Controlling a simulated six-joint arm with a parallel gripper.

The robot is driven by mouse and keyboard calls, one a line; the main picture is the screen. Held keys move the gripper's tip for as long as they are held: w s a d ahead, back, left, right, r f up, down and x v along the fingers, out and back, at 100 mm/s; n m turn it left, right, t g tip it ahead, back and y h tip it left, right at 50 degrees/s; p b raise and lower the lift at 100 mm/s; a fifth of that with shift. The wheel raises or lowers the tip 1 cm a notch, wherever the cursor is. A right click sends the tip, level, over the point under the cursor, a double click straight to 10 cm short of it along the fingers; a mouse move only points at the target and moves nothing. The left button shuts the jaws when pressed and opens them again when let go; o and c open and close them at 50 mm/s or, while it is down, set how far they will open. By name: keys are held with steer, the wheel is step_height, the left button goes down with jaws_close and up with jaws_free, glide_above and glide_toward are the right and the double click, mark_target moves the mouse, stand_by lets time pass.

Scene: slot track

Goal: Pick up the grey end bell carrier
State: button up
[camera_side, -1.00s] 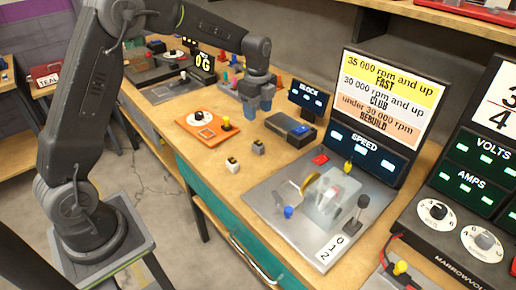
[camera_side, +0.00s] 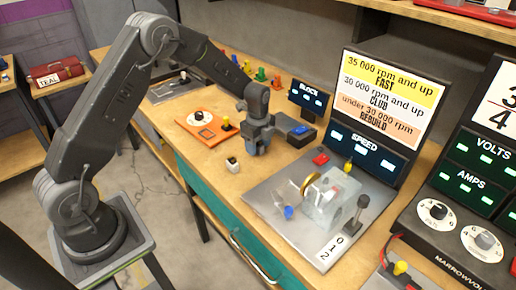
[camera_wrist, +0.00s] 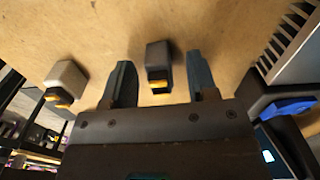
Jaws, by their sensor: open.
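The grey end bell carrier (camera_wrist: 158,58) is a small dark grey block with yellow-orange and dark parts at its near end, standing on the wooden bench. In the wrist view it lies between the two blue-grey fingers of my gripper (camera_wrist: 160,76), with a visible gap on each side. My gripper is open. In the side view my gripper (camera_side: 257,146) is lowered at the carrier's spot and hides it. A second, whitish carrier (camera_wrist: 66,80) with similar yellow parts stands to the left, outside the fingers; it also shows in the side view (camera_side: 232,165).
An orange plate (camera_side: 205,129) with a dial and a yellow knob lies behind left. A dark box with a blue top (camera_side: 300,131) stands close on the right. The grey speed tester base (camera_side: 285,222) fills the right front. Bare bench lies around the whitish carrier.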

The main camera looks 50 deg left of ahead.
steer(key=shift+f, duration=0.3)
steer(key=shift+c, duration=0.4)
jaws_close()
steer(key=shift+r, duration=0.15)
